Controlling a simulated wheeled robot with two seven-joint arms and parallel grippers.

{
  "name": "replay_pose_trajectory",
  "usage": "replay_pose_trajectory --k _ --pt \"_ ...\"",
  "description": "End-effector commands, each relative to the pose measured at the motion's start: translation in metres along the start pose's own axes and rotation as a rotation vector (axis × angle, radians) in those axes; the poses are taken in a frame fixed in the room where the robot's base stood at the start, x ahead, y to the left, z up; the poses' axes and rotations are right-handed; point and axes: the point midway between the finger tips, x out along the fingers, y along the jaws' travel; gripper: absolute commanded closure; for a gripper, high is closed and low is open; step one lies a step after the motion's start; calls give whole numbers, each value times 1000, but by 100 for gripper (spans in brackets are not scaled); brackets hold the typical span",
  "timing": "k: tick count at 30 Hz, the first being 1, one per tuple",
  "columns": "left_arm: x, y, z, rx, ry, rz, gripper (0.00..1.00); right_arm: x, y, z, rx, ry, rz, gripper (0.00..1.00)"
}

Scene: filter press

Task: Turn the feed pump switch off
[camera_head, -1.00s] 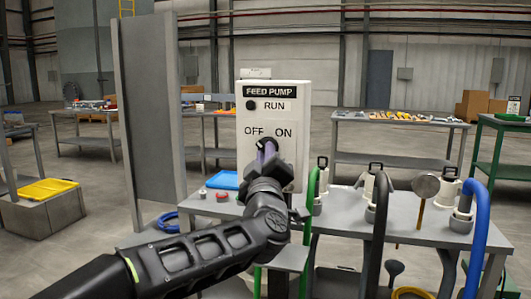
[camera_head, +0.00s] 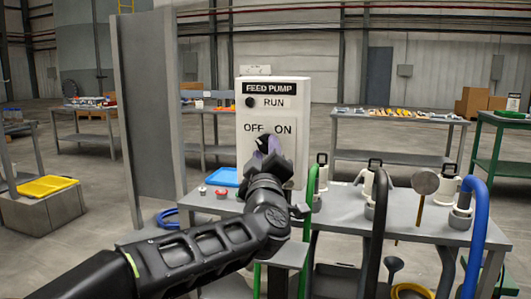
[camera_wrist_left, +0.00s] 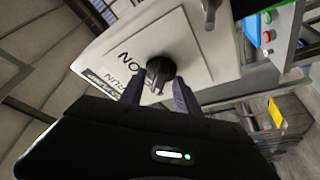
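The feed pump panel is a white box (camera_head: 304,120) marked FEED PUMP, RUN, OFF and ON in the head view. Its black rotary switch knob (camera_wrist_left: 158,73) shows in the left wrist view, close to the ON lettering; I cannot tell exactly where it points. My left gripper (camera_head: 267,143) is in front of the box just below OFF and ON and largely hides the knob there. In the left wrist view its two purple-grey fingers (camera_wrist_left: 157,86) stand apart, one on each side of the knob, with gaps visible. My right gripper is not in view.
The box stands on a grey table (camera_head: 336,213). Green (camera_head: 310,230), black (camera_head: 376,240) and blue (camera_head: 477,235) hoses rise right of my left arm. A grey post (camera_head: 150,110) stands farther left.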

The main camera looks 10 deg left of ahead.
Motion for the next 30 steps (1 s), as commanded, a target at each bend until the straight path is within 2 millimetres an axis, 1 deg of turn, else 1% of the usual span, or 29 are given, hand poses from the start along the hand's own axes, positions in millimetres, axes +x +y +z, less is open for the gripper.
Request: replay_pose_trajectory --k 5,8,15,18,22,30 --pt "-9 0 0 -1 0 1 62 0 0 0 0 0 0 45" --pt "-22 1 0 -1 -2 1 62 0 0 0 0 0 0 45" --pt "-62 0 -1 -1 0 1 62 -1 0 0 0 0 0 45" --pt "-73 1 0 -1 -1 1 62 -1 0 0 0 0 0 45" --pt "-78 0 0 0 -1 0 62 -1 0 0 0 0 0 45" --pt "-78 0 0 -2 -1 0 62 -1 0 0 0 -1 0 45"
